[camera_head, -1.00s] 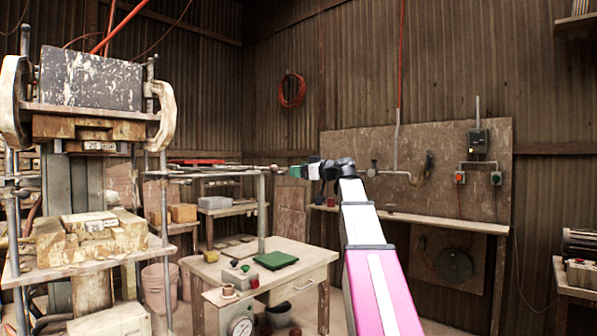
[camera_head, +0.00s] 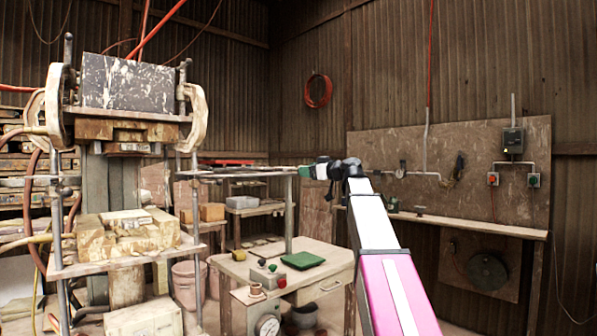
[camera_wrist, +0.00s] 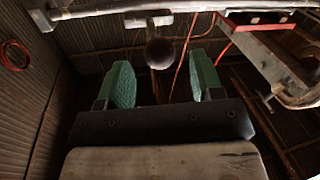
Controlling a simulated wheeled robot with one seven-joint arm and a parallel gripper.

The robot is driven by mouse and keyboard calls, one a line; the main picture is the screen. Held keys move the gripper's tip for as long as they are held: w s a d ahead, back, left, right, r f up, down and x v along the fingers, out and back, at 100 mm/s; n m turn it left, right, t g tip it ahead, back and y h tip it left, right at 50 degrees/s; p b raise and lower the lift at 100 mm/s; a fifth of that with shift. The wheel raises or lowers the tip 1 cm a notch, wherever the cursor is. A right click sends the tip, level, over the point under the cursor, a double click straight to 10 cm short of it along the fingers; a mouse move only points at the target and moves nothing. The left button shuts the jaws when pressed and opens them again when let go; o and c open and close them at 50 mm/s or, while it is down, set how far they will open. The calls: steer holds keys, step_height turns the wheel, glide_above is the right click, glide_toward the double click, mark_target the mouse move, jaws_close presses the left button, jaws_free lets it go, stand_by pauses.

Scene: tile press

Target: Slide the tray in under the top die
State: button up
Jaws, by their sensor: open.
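The top die (camera_head: 124,130), a worn tan block, hangs under the speckled dark plate of the press at left. A flat red piece (camera_head: 228,162), perhaps the tray seen edge-on, lies on rails right of the press. A red-edged tray-like piece also shows at the wrist view's upper right (camera_wrist: 262,18). My gripper (camera_head: 304,171) is by the rails' right end, its green fingers spread and empty. In the wrist view a dark round knob (camera_wrist: 160,53) shows between and beyond the fingertips (camera_wrist: 157,70), apart from them. Whether it belongs to the tray is unclear.
The lower die (camera_head: 125,235) sits on the press shelf below. A bench (camera_head: 285,258) with a green pad (camera_head: 302,260) stands under the rails. In the wrist view a pale rail (camera_wrist: 110,10) crosses the top. A wall shelf (camera_head: 465,222) is at right.

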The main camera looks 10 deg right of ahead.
steer(key=shift+x, duration=2.7)
steer(key=shift+c, duration=0.2)
jaws_close()
steer(key=s+a, duration=0.8)
steer(key=a, duration=0.3)
steer(key=s+a, duration=0.9)
steer(key=a, duration=0.3)
steer(key=shift+a, duration=0.3)
steer(key=shift+s, duration=0.15)
steer(key=shift+o, duration=0.2)
jaws_free()
steer(key=shift+d, duration=0.1)
